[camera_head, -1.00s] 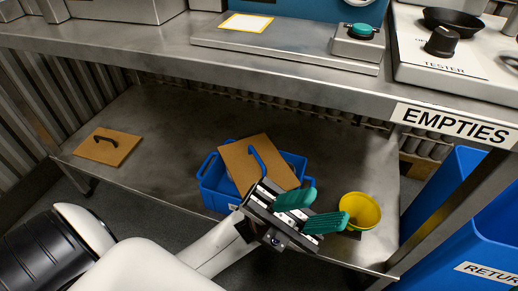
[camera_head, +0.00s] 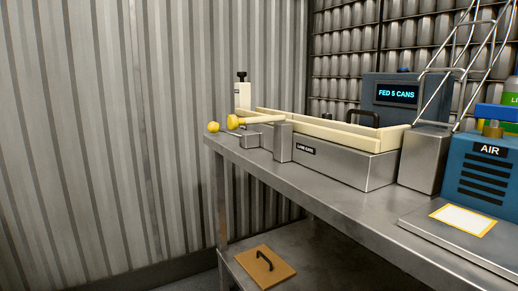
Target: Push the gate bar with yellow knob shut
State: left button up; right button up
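The lane gate unit (camera_head: 340,165), a long grey metal box with cream rails on top, stands on the metal bench. A small label on its front seems to read "LANE GATE". I cannot tell how far in the bar sits. Neither gripper is in view.
The bench (camera_head: 345,207) runs to the right. A black-topped post (camera_head: 242,90) stands behind the knobs. A display box (camera_head: 397,94) reads "FED 5 CANS". A blue AIR unit (camera_head: 488,170) stands at right. A brown board (camera_head: 265,266) lies on the lower shelf. Space left of the knobs is free.

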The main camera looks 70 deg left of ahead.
aim_at(233, 122)
jog(key=u, duration=2.5)
